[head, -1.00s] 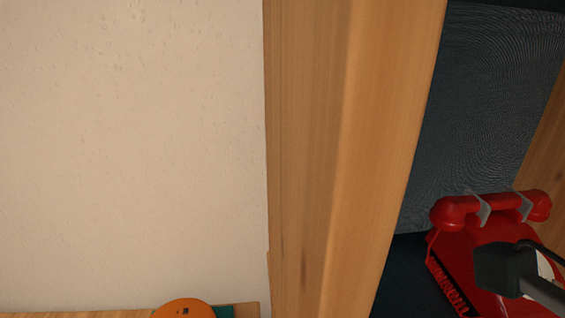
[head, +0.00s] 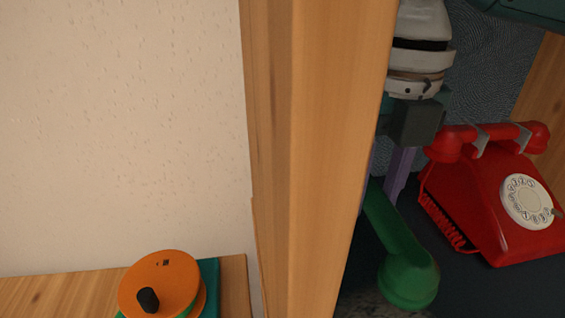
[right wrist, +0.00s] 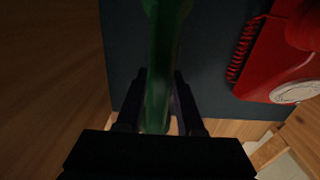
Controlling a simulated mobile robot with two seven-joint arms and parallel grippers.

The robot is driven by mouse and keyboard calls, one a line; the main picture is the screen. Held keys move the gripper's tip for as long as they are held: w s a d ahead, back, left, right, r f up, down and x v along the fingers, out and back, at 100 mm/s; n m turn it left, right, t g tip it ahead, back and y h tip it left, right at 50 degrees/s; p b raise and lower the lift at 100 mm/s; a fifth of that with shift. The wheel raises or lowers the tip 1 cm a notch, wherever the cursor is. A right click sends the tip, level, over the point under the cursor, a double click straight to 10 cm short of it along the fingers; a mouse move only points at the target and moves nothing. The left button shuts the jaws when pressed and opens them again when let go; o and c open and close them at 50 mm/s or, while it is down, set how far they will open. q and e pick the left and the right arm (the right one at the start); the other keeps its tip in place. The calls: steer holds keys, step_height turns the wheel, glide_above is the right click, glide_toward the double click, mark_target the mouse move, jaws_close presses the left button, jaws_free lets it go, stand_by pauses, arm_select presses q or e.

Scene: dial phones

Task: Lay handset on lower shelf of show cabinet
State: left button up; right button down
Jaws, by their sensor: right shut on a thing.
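My right gripper (head: 384,188) is shut on a green handset (head: 408,275) inside the show cabinet (head: 330,130), just right of its wooden side panel. The panel's edge hides part of the handset and gripper. The handset slants, its near end over a dark shelf (head: 480,288); I cannot tell whether it touches. In the right wrist view the green handset (right wrist: 162,60) runs between the fingers (right wrist: 160,103), above the dark shelf surface (right wrist: 213,100). My left gripper is not in view.
A red dial phone (head: 485,200) with its handset on the cradle stands on the shelf, close right of the green handset. It also shows in the right wrist view (right wrist: 265,70). An orange round object (head: 160,285) sits on a wooden surface outside, left of the panel.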

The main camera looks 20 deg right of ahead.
steer(key=shift+s+f, duration=0.2)
steer(key=shift+f, duration=0.85)
step_height(320, 180, down, 4)
steer(key=shift+b, duration=0.55)
steer(key=shift+w+f, duration=0.15)
steer(key=shift+w, duration=0.1)
steer(key=shift+f, duration=0.15)
steer(key=c, duration=0.5)
jaws_free()
step_height(320, 180, up, 7)
steer(key=shift+r+p, duration=0.15)
steer(key=shift+p, duration=0.6)
steer(key=shift+r, duration=0.3)
